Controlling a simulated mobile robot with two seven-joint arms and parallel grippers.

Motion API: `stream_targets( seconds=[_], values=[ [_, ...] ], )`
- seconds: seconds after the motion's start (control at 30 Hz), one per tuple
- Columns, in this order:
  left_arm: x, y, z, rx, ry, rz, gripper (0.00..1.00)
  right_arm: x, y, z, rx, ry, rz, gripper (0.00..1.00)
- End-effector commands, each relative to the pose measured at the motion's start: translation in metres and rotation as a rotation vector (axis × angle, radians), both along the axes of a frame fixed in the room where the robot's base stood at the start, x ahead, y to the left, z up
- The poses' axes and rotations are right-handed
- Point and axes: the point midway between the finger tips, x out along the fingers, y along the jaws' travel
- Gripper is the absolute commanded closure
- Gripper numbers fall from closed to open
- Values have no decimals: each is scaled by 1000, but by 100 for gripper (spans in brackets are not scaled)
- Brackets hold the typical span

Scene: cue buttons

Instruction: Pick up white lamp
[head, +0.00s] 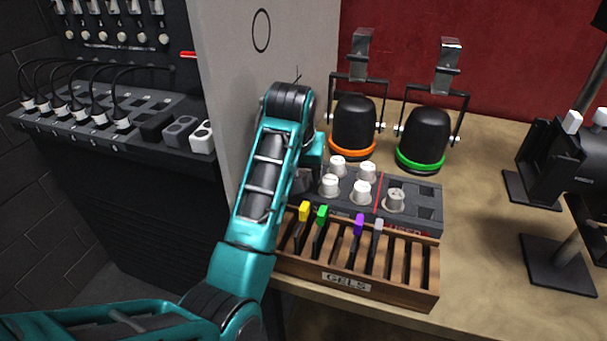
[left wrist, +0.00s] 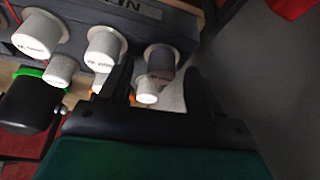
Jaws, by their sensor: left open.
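Several white lamps stand in a dark grey holder (head: 425,227). In the head view there is a back left lamp (head: 338,165), a front left lamp (head: 330,185), a lamp (head: 361,193) left of the red line, and one (head: 395,200) right of it. My left gripper (head: 301,182) is at the holder's left end, partly hidden by my arm. In the left wrist view its open fingers (left wrist: 158,86) straddle the line of sight to a shaded lamp (left wrist: 161,60) and a smaller-looking one (left wrist: 148,92). Contact cannot be told. My right gripper is not in view.
A wooden gels rack (head: 347,283) with coloured tabs stands in front of the holder. Two black lights, with an orange ring (head: 352,152) and a green ring (head: 420,160), stand behind it. A grey panel (head: 225,60) rises at the left. The table's right part has bare room.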

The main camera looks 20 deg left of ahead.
Motion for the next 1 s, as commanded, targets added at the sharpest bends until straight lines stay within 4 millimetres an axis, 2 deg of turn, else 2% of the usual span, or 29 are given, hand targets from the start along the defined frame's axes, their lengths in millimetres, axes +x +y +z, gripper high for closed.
stream_targets(
  seconds=[0.1,0.37,1.0],
  values=[
    [-4,0,-9,1,0,1,37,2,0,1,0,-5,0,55],
    [-5,0,-10,0,-1,2,37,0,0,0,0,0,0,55],
    [-4,0,-10,0,-1,2,98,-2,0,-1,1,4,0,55]
  ],
)
